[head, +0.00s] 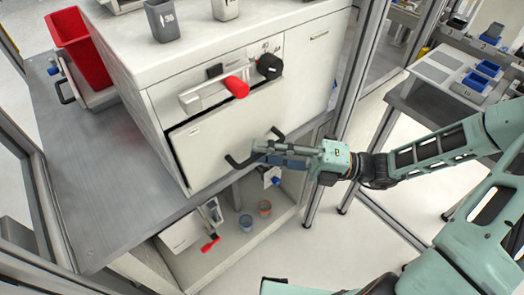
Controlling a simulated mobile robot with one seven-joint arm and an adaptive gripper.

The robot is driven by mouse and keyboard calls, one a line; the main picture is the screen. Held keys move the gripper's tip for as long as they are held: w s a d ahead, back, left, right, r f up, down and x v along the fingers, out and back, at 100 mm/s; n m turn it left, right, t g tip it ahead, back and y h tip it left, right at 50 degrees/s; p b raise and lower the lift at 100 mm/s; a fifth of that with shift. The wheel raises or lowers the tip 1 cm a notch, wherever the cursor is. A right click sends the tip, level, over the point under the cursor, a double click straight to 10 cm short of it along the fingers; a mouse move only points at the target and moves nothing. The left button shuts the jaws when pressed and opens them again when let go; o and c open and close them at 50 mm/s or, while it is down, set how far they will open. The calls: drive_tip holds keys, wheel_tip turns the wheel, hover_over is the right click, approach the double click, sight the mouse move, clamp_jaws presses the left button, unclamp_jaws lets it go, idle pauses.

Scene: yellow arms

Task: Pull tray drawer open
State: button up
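The tray drawer (205,143) is the wide white front panel on the white cabinet, in the middle of the head view. A dark gap shows along its upper left edge, so the panel stands slightly out from the cabinet. Its black bar handle (236,163) sits low on the panel, towards the right. My gripper (262,151) reaches in from the right, with its tips at the middle of the handle bar. The tips are small and partly merge with the dark handle, so I cannot tell whether they close on it.
Above the drawer are a red-ended lever (236,87) and a black knob (269,66). Grey containers (162,20) stand on the cabinet top. A red bin (80,45) is at left. Below are two small cups (264,208). A metal frame post (358,70) stands right of the cabinet.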

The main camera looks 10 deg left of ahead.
drive_tip(key=shift+a, duration=0.3)
clamp_jaws()
idle(0.3)
